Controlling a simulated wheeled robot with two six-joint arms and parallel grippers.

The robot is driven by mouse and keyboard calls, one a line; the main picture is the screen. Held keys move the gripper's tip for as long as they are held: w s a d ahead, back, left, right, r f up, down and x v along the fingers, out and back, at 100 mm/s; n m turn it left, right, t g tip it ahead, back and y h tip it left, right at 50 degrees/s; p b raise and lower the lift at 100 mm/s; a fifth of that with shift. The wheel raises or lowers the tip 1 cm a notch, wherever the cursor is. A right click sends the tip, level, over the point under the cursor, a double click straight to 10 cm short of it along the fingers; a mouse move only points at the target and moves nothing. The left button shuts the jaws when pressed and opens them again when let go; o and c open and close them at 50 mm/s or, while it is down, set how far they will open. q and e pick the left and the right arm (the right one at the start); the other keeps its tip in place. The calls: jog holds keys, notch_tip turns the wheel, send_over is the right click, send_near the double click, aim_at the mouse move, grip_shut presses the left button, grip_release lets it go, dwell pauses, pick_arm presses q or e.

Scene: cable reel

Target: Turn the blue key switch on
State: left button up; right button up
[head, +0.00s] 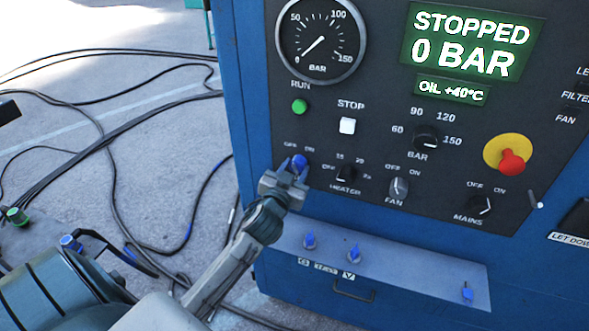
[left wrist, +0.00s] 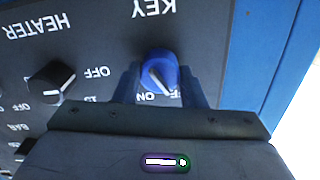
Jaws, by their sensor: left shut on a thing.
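The blue key switch (head: 300,159) is a small round knob on the dark panel, below the green RUN button, with OFF and ON printed above it. In the left wrist view, which shows the panel upside down, the key switch (left wrist: 158,66) has a white pointer line aimed at the lower right, toward the partly hidden OFF label. My left gripper (head: 293,168) is at the switch, its fingers on either side of the knob and shut on it. My right gripper is not in view.
The HEATER knob (head: 346,174) sits close to the right of the key switch. A red emergency button (head: 512,162) is farther right. The display (head: 471,45) reads STOPPED, 0 BAR. A ledge with blue valves (head: 354,254) juts out below. Black cables (head: 118,205) lie on the floor.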

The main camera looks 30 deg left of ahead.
pick_arm(q)
jog(key=m+p, duration=0.1)
jog(key=m, duration=0.1)
jog(key=shift+r+m, duration=0.15)
jog(key=shift+m, duration=0.25)
jog(key=m+p, duration=0.2)
jog(key=shift+m, duration=0.4)
jog(key=m+p, duration=0.2)
jog(key=m, duration=0.2)
jog(key=shift+m+p, duration=0.4)
jog(key=shift+m, duration=0.5)
jog(key=o, duration=0.9)
jog(key=shift+c, duration=0.2)
jog(key=shift+o, duration=0.7)
jog(key=shift+f, duration=0.2)
